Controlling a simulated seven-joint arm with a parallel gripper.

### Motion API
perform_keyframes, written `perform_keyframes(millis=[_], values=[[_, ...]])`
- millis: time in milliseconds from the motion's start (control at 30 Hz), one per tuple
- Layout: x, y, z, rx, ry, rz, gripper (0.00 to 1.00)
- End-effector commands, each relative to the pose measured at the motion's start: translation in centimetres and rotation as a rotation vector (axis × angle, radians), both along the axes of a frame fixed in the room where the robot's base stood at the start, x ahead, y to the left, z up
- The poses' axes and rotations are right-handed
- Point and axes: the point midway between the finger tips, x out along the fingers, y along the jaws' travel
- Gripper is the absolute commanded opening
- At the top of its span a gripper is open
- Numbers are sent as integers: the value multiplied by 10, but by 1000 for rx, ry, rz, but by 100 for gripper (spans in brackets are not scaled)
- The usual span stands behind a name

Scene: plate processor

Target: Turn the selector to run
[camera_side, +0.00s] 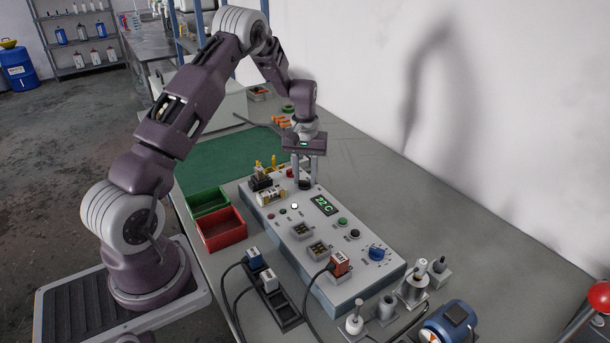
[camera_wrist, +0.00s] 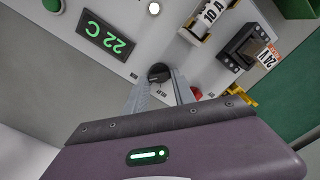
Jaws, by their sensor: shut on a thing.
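The selector, a black round knob (camera_side: 305,185), sits near the far end of the grey control panel (camera_side: 368,286). My gripper (camera_side: 304,180) points down at it with its fingers around it. In the wrist view the knob (camera_wrist: 158,72) shows between the tips of my gripper (camera_wrist: 160,80), which is shut on it. Small lettering stands beside the knob, too small to read for certain. The fingers partly hide the knob, and I cannot tell which position it points to.
A green "22 C" display (camera_side: 323,205) and a red button (camera_wrist: 196,93) are close to the knob. Fuse-like blocks (camera_side: 270,195) and yellow parts stand nearby. A blue knob (camera_side: 377,253) and an orange plug (camera_side: 339,263) are at the panel's near end. Red (camera_side: 221,240) and green bins are left.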

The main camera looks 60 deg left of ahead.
Motion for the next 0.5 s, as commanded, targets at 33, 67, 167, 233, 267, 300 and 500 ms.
perform_keyframes(millis=[33,67,167,233,267,300,500], values=[[1,0,1,2,-3,-2,0],[1,0,1,2,-3,-2,0],[1,0,1,2,-3,-1,48],[1,0,1,2,-1,-1,53],[0,0,1,2,-1,-1,53],[0,0,1,2,-1,-1,53],[0,0,3,2,-1,0,53]])
